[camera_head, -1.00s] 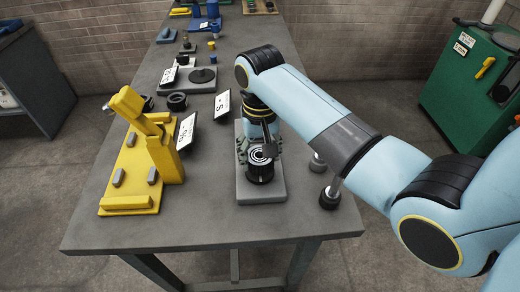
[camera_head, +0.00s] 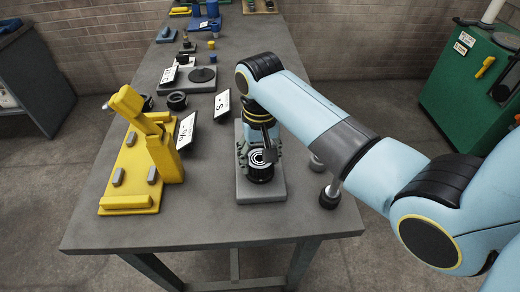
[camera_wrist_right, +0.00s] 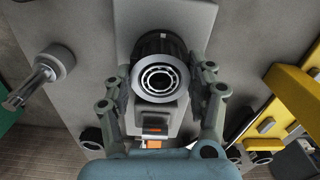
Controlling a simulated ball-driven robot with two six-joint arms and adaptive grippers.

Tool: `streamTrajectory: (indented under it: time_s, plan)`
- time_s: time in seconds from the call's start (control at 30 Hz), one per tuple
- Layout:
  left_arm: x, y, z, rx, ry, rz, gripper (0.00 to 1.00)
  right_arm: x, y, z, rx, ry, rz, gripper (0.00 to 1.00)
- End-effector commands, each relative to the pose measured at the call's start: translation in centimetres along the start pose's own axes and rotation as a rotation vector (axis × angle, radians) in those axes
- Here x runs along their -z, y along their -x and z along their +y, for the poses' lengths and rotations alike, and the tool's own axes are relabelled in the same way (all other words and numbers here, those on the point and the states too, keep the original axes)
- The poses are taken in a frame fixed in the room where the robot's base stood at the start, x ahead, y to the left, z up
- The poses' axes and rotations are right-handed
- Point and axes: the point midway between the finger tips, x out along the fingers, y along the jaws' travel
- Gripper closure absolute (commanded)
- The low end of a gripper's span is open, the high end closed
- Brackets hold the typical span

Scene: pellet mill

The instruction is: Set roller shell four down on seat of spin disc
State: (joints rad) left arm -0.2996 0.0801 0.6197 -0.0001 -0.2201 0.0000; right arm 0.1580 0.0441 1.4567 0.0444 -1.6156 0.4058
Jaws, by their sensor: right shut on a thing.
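Roller shell four (camera_head: 261,159), a dark cylinder with pale rings on its end face, is between the fingers of my right gripper (camera_head: 258,148). In the right wrist view the shell (camera_wrist_right: 160,82) faces the camera, with a finger of my right gripper (camera_wrist_right: 162,90) on each side. The shell is over a grey base plate (camera_head: 262,194) at the front of the table. Shell and gripper hide the spin disc's seat, so I cannot tell whether they touch. My left gripper is out of view.
A yellow fixture (camera_head: 130,170) stands to the left. Sign plates (camera_head: 222,106) and a dark ring (camera_head: 177,100) are behind. A dark flat disc (camera_head: 203,75) lies farther back. The table's front strip is clear.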

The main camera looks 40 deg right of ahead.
Motion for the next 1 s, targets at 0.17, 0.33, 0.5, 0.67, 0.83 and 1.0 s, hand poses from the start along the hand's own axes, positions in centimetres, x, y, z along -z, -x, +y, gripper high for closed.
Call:
streamTrajectory:
  time_s: [0.17, 0.33, 0.5, 0.67, 0.83, 1.0]
  plan:
    - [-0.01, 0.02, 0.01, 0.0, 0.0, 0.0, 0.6, 0.09, 0.12, -0.05, 0.001, 0.0, 0.002, 1.0]
    - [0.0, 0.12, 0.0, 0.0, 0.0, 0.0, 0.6, 0.08, 0.13, -0.05, 0.001, 0.0, 0.002, 1.0]
    - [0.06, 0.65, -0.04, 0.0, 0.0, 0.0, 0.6, 0.1, 0.06, -0.06, 0.001, 0.0, 0.002, 1.0]
    - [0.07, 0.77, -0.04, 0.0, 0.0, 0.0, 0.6, 0.1, -0.15, -0.06, 0.001, 0.0, 0.002, 1.0]
    - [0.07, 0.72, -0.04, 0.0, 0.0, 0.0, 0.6, 0.1, -0.18, -0.05, 0.001, 0.0, 0.002, 0.39]
    - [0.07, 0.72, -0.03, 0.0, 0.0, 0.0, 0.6, 0.07, -0.21, -0.04, 0.001, 0.0, 0.002, 0.17]
